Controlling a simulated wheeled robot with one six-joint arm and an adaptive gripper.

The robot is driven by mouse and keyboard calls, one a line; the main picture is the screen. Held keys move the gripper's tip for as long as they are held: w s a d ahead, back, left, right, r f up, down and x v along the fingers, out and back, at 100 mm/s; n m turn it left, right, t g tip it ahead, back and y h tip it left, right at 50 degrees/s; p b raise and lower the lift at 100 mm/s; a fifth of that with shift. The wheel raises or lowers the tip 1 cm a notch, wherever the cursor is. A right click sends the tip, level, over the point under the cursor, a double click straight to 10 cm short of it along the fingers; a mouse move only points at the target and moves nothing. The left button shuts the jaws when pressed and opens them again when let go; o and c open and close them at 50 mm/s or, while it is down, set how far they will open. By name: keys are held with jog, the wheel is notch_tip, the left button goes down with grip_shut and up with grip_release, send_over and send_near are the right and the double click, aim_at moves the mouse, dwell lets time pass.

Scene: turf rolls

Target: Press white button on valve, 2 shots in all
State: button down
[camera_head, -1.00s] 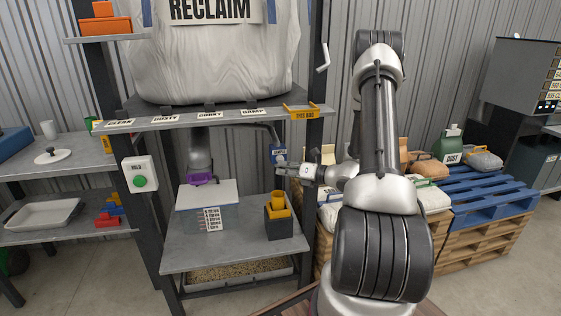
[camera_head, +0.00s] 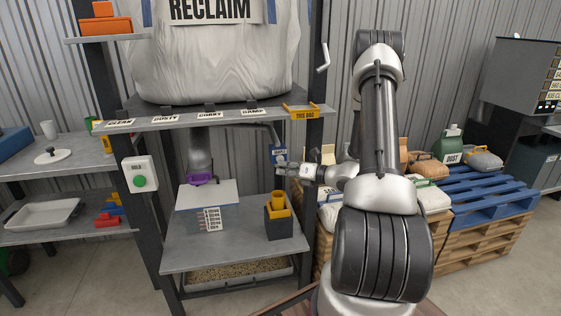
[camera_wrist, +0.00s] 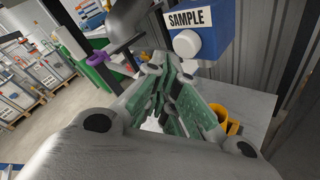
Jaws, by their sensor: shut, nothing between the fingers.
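The valve is a blue box with a SAMPLE label (camera_wrist: 205,22), and it also shows in the head view (camera_head: 279,154) under the upper shelf. Its round white button (camera_wrist: 187,43) faces my wrist camera. My gripper (camera_wrist: 166,68) is shut and empty, its green-padded fingers together. In the wrist view the fingertips appear just below and left of the button. In the head view my gripper (camera_head: 282,170) is at the lower right of the valve. A small gap seems to lie between fingertips and button, but contact is hard to judge.
A yellow cup (camera_head: 278,201) stands in a dark holder on the lower shelf (camera_head: 235,252). A purple-ended spout (camera_head: 200,178) hangs over a pale-topped box (camera_head: 207,193). A dark post (camera_head: 313,190) stands close to my gripper. A green-button box (camera_head: 140,181) is at left.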

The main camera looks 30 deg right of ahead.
jog(key=shift+w, duration=0.1)
jog(key=shift+w+d, duration=0.1)
jog(key=shift+w, duration=0.2)
jog(key=shift+w+d, duration=0.2)
jog(key=shift+w, duration=0.35)
dwell(0.9)
jog(key=shift+s, duration=0.15)
dwell(0.5)
jog(key=shift+s+a, duration=0.3)
jog(key=shift+s, duration=0.5)
jog(key=s, duration=0.2)
jog(key=s+a, duration=0.1)
jog(key=s, duration=0.1)
jog(key=shift+s+a, duration=0.2)
jog(key=shift+s, duration=0.2)
